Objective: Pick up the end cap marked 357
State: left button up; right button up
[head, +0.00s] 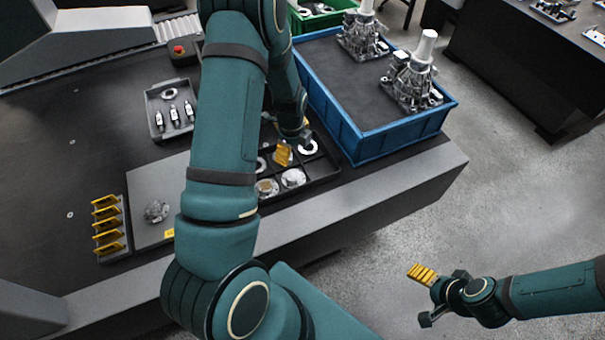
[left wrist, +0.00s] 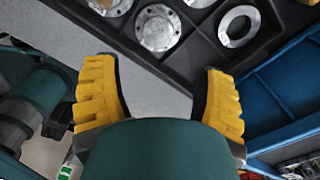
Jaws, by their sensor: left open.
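Round metal end caps lie in a black divided tray (head: 325,170) at the table's front edge. In the head view, one end cap (head: 292,178) and another beside it (head: 266,187) show below my left gripper (head: 293,140). In the left wrist view, a flanged end cap (left wrist: 157,27) and a flat ring (left wrist: 238,26) lie in the tray. No marking 357 is readable. My left gripper (left wrist: 160,95) is open and empty, its yellow fingers apart near the tray edge. My right gripper (head: 432,296) is above the floor, away from the table; its opening is unclear.
A blue crate (head: 360,155) with metal housings (head: 412,85) stands right of the tray. A grey tray (head: 160,130) with small parts, a plate (head: 150,190) with a metal part, and a yellow-slotted rack (head: 108,228) are left. My left arm hides the table's middle.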

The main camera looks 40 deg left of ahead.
aim_at(293, 175)
pick_arm(q)
notch_tip(293, 175, down, 12)
jog(key=shift+s+f+b, duration=0.15)
jog(key=shift+b, duration=0.45)
jog(key=c, duration=1.1)
